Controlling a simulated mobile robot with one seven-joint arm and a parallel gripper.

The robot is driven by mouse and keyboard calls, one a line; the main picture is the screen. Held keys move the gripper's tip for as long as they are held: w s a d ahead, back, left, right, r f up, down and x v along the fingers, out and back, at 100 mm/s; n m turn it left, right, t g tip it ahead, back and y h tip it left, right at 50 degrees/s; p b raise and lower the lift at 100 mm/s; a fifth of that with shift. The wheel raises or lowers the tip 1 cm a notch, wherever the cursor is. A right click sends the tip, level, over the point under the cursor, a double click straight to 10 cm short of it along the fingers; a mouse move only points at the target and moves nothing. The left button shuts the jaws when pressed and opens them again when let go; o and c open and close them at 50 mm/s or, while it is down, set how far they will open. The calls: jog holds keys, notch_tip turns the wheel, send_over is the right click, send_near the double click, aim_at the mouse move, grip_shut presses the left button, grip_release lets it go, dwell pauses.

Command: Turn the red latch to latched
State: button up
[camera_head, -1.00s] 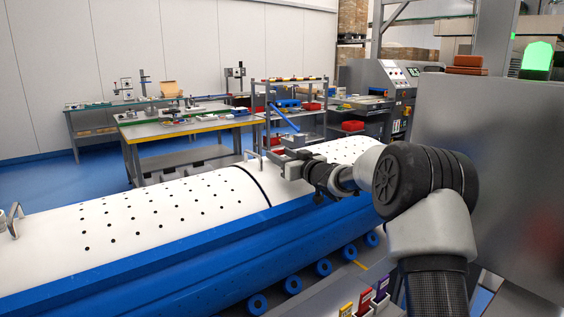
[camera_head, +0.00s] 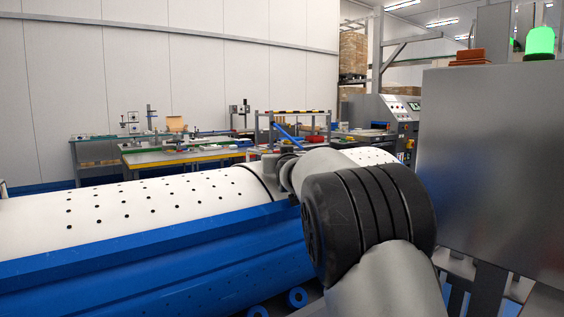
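I cannot make out a red latch in this view. A long white perforated drum (camera_head: 150,205) lies in a blue carrier (camera_head: 180,240) across the left and middle. My gripper (camera_head: 270,165) is beyond my dark ribbed wrist joint, over the drum near its black band. My own arm hides most of the gripper, so its fingers and anything between them cannot be made out. A thin blue bar (camera_head: 289,135) shows just above the gripper; I cannot tell whether it touches it.
A large grey metal cabinet (camera_head: 490,170) stands close on the right, with a reddish-brown block (camera_head: 470,56) and a lit green lamp (camera_head: 540,42) above it. Workbenches (camera_head: 185,157) with small items, a shelf rack and a control machine (camera_head: 385,112) stand behind the drum.

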dwell(0.6)
jog(key=o, duration=1.1)
jog(key=shift+c, duration=0.2)
jog(key=shift+s+a, duration=0.1)
jog(key=shift+s, duration=0.05)
